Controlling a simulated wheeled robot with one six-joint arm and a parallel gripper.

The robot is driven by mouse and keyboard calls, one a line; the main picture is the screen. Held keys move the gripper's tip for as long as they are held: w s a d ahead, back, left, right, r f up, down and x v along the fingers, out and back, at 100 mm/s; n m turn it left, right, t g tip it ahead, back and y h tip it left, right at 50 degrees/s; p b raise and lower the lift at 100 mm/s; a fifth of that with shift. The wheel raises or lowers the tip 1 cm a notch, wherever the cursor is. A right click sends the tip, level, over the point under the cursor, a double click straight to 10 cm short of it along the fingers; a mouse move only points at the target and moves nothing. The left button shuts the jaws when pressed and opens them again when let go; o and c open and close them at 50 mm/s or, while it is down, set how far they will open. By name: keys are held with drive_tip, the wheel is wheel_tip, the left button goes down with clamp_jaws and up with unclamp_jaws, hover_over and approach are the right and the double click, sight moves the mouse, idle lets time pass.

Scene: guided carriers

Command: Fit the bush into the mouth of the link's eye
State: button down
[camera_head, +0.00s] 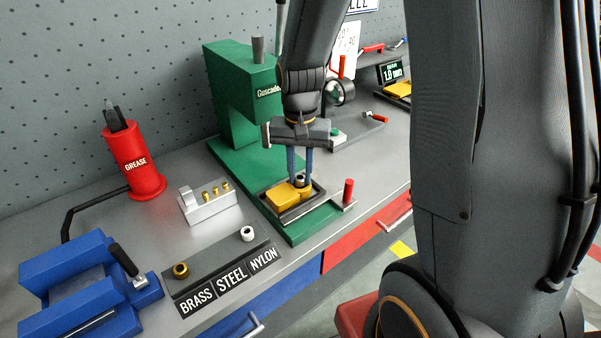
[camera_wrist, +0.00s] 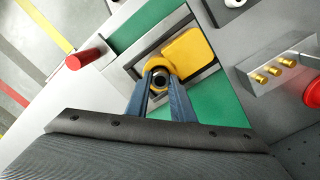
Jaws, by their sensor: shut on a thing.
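The yellow link (camera_head: 282,195) lies in a dark-rimmed fixture on the green press base. Its round eye also shows in the wrist view (camera_wrist: 166,62). My gripper (camera_head: 300,182) points down over the eye, its two blue fingers shut on a grey metal bush (camera_wrist: 158,79). In the wrist view the bush is a dark-centred ring between the fingertips, over the eye and slightly towards its near side. In the head view the bush is at the top of the eye, partly hidden by the fingers. I cannot tell whether it has entered the mouth.
The green press (camera_head: 238,95) stands behind the fixture. A red-handled lever (camera_head: 348,192) is at its right. A labelled rack (camera_head: 222,272) holds a brass bush (camera_head: 181,271) and a white bush (camera_head: 247,233); its steel place is empty. A blue vise (camera_head: 85,285) and red grease can (camera_head: 134,162) stand left.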

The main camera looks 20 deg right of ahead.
drive_tip(key=shift+s+f, duration=0.15)
drive_tip(key=shift+f, duration=0.1)
